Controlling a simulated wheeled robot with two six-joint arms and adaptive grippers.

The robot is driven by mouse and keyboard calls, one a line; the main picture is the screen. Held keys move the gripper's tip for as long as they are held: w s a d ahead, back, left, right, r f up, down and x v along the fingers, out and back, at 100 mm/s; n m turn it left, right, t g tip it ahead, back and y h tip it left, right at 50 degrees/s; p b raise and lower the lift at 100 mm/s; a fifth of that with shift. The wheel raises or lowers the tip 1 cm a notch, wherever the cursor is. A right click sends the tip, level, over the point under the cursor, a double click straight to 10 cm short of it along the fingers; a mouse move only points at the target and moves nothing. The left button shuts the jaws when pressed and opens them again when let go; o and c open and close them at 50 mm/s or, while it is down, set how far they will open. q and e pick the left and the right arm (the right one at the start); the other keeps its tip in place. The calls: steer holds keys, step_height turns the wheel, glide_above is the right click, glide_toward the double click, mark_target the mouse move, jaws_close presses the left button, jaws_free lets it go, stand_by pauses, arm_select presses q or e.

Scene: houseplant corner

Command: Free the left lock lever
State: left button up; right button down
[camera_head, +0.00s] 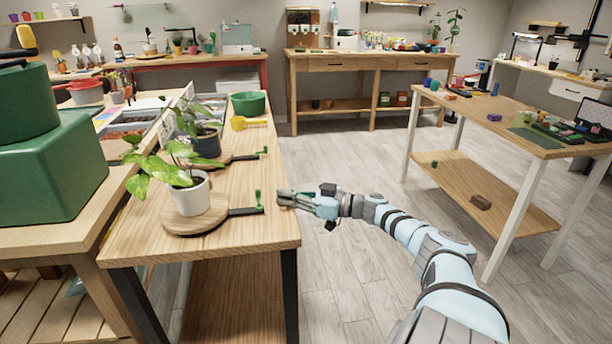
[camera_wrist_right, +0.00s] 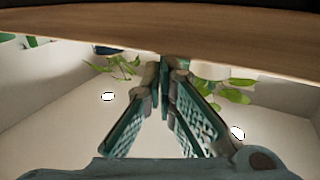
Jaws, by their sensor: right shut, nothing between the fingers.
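Two round wooden turntables stand on the wooden bench, each with a dark lever arm and an upright green handle. The near turntable (camera_head: 185,224) carries a plant in a white pot (camera_head: 189,195), and its lever (camera_head: 245,211) points right toward the bench edge. The far turntable (camera_head: 218,161) carries a plant in a dark pot (camera_head: 207,143), and its lever (camera_head: 248,156) also points right. I cannot tell which lever is called left. My right gripper (camera_head: 281,198) is shut and empty, just right of the near green handle, apart from it. Its fingers (camera_wrist_right: 166,64) meet in the wrist view. My left gripper is out of view.
A green bowl (camera_head: 249,103) and a yellow scoop (camera_head: 248,123) sit farther back on the bench. Green containers (camera_head: 50,165) stand at the left. The bench edge (camera_wrist_right: 90,38) crosses the upside-down wrist view. The floor right of the bench is clear.

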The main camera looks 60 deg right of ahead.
steer(key=v, duration=0.8)
steer(key=shift+s, duration=0.2)
steer(key=shift+f, duration=0.1)
